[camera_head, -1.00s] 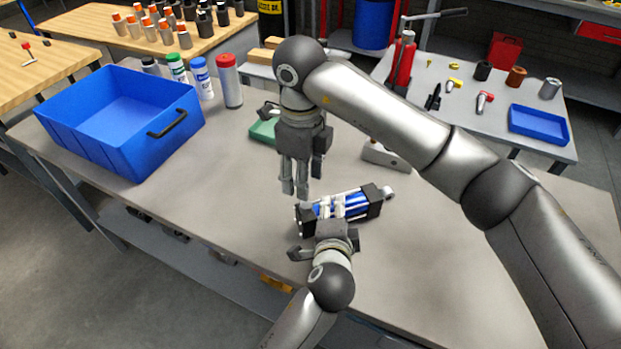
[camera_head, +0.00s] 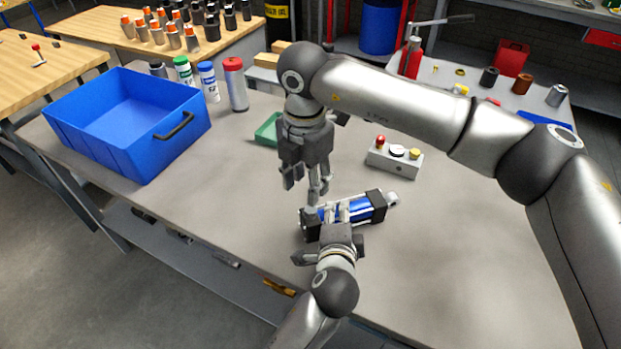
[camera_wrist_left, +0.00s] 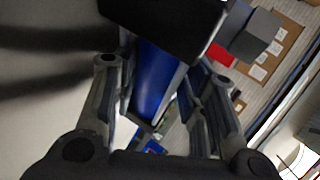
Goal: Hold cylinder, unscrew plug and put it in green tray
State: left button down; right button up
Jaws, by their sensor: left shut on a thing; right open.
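The cylinder (camera_head: 366,211) is blue with black end blocks and lies over the near part of the grey table. My left gripper (camera_head: 338,208) is shut on its middle from the near side. In the left wrist view the blue barrel (camera_wrist_left: 153,82) sits between the left fingers. My right gripper (camera_head: 305,190) points down, open, just above the cylinder's left end block; I cannot tell if a fingertip touches it. The plug cannot be made out; that end is partly hidden by the right fingers. The green tray (camera_head: 266,131) is behind my right gripper, partly covered.
A blue bin (camera_head: 125,120) stands at the left. Several bottles (camera_head: 208,82) stand behind it. A button box (camera_head: 395,158) is right of my right gripper, beyond the cylinder. The table right of the cylinder is clear.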

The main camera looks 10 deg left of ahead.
aim_at(311, 209)
pick_arm(q)
jog(key=shift+f, duration=0.1)
pick_arm(e)
jog(key=m, duration=0.5)
jog(key=shift+w+d+m, duration=0.1)
jog(key=shift+d+m, duration=0.1)
jog(key=shift+m, duration=0.1)
pick_arm(q)
jog(key=shift+s, duration=0.1)
pick_arm(e)
jog(key=m, duration=0.5)
jog(key=shift+d+f, duration=0.15)
jog(key=shift+d, duration=0.05)
jog(key=shift+m, duration=0.3)
jog(key=shift+f, duration=3.95)
grip_shut()
grip_release()
jog(key=shift+r, duration=0.15)
